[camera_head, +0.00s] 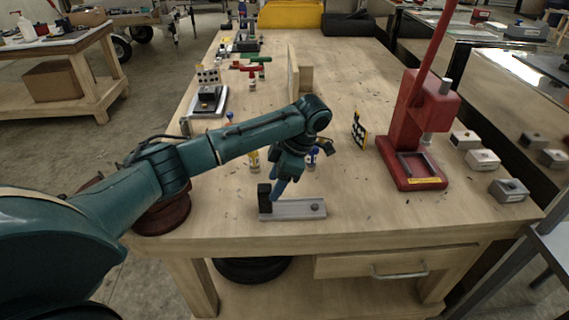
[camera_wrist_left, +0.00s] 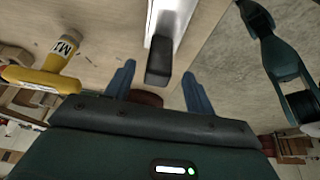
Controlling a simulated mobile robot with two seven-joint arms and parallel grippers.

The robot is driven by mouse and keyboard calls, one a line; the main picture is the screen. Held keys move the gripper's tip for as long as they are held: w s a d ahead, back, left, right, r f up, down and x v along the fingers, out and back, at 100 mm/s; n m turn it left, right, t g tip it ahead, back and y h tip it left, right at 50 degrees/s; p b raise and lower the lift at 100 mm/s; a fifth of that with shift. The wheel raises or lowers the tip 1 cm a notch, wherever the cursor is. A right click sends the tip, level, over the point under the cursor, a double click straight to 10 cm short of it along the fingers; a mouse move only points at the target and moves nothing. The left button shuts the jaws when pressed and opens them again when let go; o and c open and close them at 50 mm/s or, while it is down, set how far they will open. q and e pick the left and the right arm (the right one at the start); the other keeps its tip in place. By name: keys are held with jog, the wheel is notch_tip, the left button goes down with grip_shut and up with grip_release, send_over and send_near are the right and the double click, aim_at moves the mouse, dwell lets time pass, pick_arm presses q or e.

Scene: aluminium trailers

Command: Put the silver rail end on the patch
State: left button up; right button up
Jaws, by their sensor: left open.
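The silver rail end (camera_head: 295,209) lies flat on the wooden bench near its front edge, with a dark round spot near its right end and a black block (camera_head: 264,196) standing at its left end. My left gripper (camera_head: 279,188) is open, with blue fingers pointing down just beside the block. In the left wrist view the black block (camera_wrist_left: 158,62) sits between the two spread fingers of the left gripper (camera_wrist_left: 160,88), with a gap on each side. The silver rail (camera_wrist_left: 172,18) runs away from it. I cannot make out the patch. My right gripper is not in view.
A red press (camera_head: 412,150) stands to the right, with several small grey blocks beyond it. A drawer (camera_head: 395,263) is under the bench front. The bench right of the rail is clear.

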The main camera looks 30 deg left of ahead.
pick_arm(q)
jog(key=v, duration=0.6)
jog(key=s+d+f+m+t+h, duration=0.35)
jog(key=d+f+m, duration=0.45)
jog(key=d+f, duration=0.35)
jog(key=s+d+f+m+t+h, duration=0.1)
jog(key=s+d+m+t+h, duration=0.15)
jog(key=d+m, duration=0.35)
jog(key=s+d+f+m+t+h, duration=0.1)
jog(key=s+d+m+h, duration=0.3)
jog(key=d, duration=0.3)
jog(key=s+a+f+m+t+y, duration=0.3)
jog(key=s+a+f+m+t, duration=0.2)
jog(key=s+a+f+m, duration=0.4)
jog(key=s+a+f, duration=0.1)
jog(key=s+a, duration=0.2)
jog(key=a, duration=0.1)
jog(key=shift+s+a+f, duration=0.3)
jog(key=shift+a+f, duration=0.05)
jog(key=shift+f, duration=0.05)
